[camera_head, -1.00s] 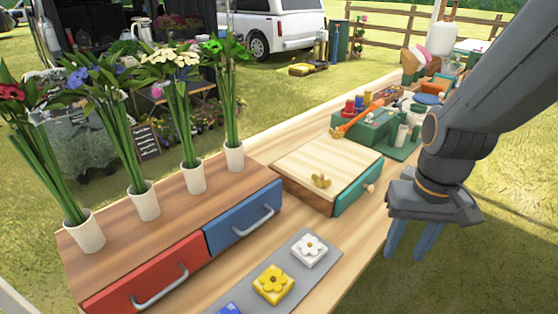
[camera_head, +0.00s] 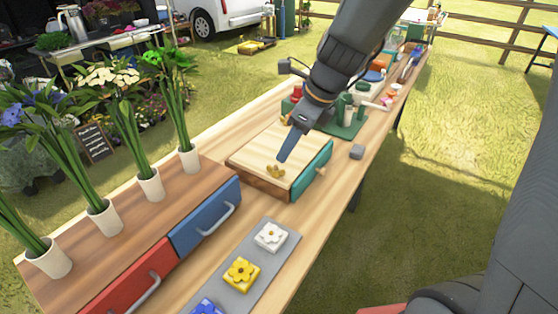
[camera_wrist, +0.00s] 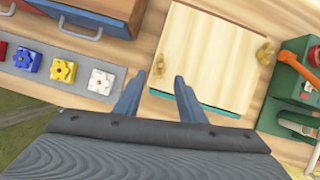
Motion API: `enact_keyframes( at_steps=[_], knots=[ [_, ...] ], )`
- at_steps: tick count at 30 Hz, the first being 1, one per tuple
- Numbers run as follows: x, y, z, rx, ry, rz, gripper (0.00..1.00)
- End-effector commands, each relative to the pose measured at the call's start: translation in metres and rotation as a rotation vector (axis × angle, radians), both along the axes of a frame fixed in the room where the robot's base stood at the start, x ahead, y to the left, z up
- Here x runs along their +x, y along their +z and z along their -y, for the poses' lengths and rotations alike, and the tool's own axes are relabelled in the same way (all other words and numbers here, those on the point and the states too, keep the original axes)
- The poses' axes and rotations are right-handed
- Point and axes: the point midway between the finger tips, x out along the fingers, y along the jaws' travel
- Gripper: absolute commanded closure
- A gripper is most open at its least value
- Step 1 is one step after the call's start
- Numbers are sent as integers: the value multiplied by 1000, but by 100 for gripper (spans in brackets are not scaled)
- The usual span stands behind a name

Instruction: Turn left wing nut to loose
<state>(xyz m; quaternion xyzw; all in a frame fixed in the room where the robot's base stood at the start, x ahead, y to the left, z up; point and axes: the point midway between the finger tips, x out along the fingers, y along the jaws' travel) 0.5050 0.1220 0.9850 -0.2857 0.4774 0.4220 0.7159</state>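A wooden flower press board (camera_head: 262,150) with a teal front lies on the table. One brass wing nut (camera_head: 275,170) stands near the board's left end; it also shows in the wrist view (camera_wrist: 160,65), just ahead of my fingertips and between their lines. A second brass wing nut (camera_wrist: 265,52) is near the board's other end in the wrist view; my gripper's arm largely blocks that area in the head view. My gripper (camera_wrist: 155,80) is open and empty, its two blue-grey fingers apart. In the head view my gripper (camera_head: 281,159) points down close above the left wing nut.
A sloped grey strip (camera_head: 285,235) with flower tiles lies to the left of the press. A cabinet with red and blue (camera_head: 207,215) drawers carries white vases of flowers. A green tool holder (camera_wrist: 290,85) with an orange-handled tool sits right of the press.

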Motion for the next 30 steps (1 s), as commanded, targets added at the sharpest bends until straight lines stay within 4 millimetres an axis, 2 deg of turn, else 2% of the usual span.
enact_keyframes(
  at_steps=[4, 15, 21, 28, 30],
  knots=[
    [3, -12, -5, 7, -19, -9, 63],
    [13, -61, -22, 5, -15, -7, 63],
    [15, -71, -25, 4, -16, -5, 63],
    [15, -71, -26, 5, -16, -4, 63],
    [15, -71, -26, 5, -16, -4, 74]
  ],
)
